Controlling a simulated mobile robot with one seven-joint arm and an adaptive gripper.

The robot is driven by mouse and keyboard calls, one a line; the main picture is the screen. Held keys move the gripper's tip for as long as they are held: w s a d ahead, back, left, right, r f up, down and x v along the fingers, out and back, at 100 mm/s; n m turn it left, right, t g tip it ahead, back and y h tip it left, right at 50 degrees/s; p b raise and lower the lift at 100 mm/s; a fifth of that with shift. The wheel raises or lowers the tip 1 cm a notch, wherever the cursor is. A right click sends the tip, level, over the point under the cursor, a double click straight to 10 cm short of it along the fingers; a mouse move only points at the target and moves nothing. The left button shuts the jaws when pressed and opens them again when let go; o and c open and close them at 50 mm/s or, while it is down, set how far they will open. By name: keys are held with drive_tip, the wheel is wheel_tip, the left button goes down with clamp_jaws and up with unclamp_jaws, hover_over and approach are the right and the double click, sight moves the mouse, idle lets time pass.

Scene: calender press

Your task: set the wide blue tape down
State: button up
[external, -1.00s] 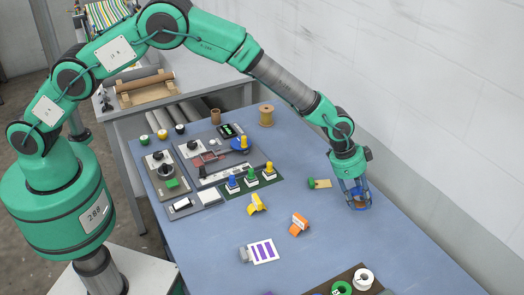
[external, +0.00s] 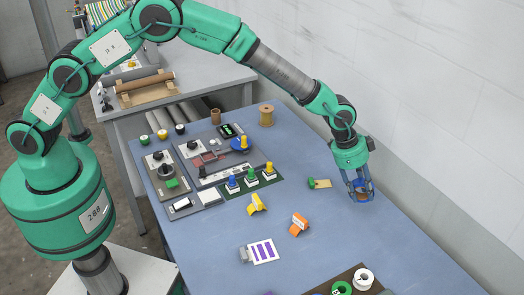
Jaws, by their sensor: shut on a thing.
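My gripper (external: 360,190) is at the right side of the blue table (external: 215,245), pointing down. Its fingers are shut on a small round thing with blue at its rim and brown-orange in its middle, which I take to be the wide blue tape (external: 363,197). The fingers hide much of it. The tape is low over the table, close to the wall side. I cannot tell whether it touches the surface.
A green-ended piece with a tan tag (external: 320,184) lies just left of my gripper. An orange clip (external: 298,224) and a yellow clip (external: 256,204) lie further left. A brown board (external: 347,283) with tape rolls is at the front.

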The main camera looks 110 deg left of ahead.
drive_tip(key=shift+s+a, duration=0.25)
drive_tip(key=shift+a, duration=0.3)
drive_tip(key=s+a+n+g+y+b, duration=0.1)
drive_tip(key=s+a+n+y+b, duration=0.2)
drive_tip(key=s+a, duration=2.5)
drive_tip(key=n+b, duration=0.4)
drive_tip(key=n, duration=0.2)
drive_tip(key=shift+s+a+b, duration=0.35)
drive_tip(key=shift+a, duration=0.05)
drive_tip(key=shift+r, duration=0.1)
drive_tip(key=shift+f+b, duration=0.45)
drive_tip(key=shift+f, duration=2.05)
drive_tip(key=shift+f, duration=0.1)
drive_tip(key=shift+f+b, duration=0.45)
drive_tip(key=shift+f, duration=1.95)
drive_tip(key=shift+f, duration=0.15)
